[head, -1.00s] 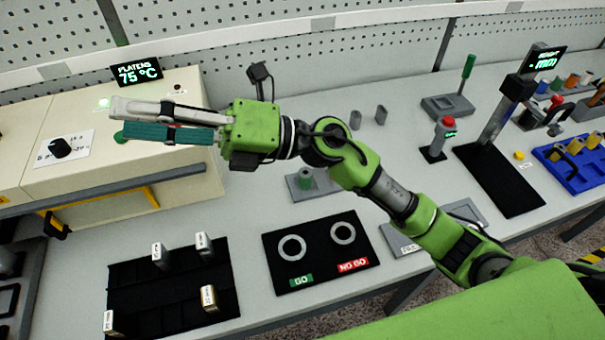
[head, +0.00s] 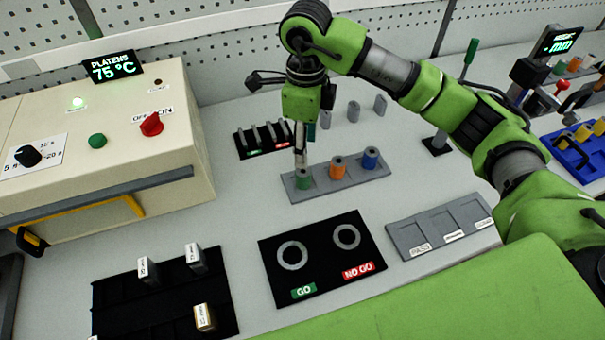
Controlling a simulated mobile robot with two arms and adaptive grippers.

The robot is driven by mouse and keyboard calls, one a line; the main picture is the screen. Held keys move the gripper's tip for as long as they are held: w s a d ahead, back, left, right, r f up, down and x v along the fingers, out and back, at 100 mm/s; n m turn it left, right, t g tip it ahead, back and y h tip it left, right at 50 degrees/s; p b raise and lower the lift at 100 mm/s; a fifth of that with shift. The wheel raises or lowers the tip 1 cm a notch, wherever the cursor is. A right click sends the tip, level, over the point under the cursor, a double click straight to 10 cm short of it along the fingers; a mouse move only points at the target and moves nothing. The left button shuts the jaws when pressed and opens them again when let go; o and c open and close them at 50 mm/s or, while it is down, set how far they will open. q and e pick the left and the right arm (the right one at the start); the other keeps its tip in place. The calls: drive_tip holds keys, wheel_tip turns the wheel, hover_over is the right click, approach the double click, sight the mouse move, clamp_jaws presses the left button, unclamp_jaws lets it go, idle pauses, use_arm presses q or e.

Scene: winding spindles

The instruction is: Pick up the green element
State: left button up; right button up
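The green element (head: 303,181) is a short green cylinder at the left end of a grey holder (head: 320,185). An orange element (head: 338,168) and a blue element (head: 370,158) stand beside it in the same holder. My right gripper (head: 301,160) points straight down with its fingers just above or at the top of the green element. The fingers are seen edge-on, so I cannot tell whether they are open, or whether they touch the element. My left gripper is not in view.
A small black rack (head: 262,140) stands close left of the gripper. In front lies a black GO / NO GO board (head: 320,270) with two rings. A grey three-pocket tray (head: 440,235) is at its right, and a beige platen box (head: 110,150) at the left.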

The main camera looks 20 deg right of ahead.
sight(303, 171)
wheel_tip(303, 171, down, 5)
drive_tip(key=shift+f+p, duration=0.15)
drive_tip(key=shift+p, duration=0.4)
drive_tip(key=shift+a+f+p, duration=0.1)
drive_tip(key=shift+f+p, duration=0.4)
drive_tip(key=shift+f, duration=0.05)
wheel_tip(303, 171, down, 4)
drive_tip(key=shift+w+a+r+p, duration=0.1)
drive_tip(key=shift+r+p, duration=0.1)
drive_tip(key=shift+p, duration=0.65)
drive_tip(key=shift+f, duration=0.4)
drive_tip(key=shift+c, duration=0.3)
drive_tip(key=c, duration=1.1)
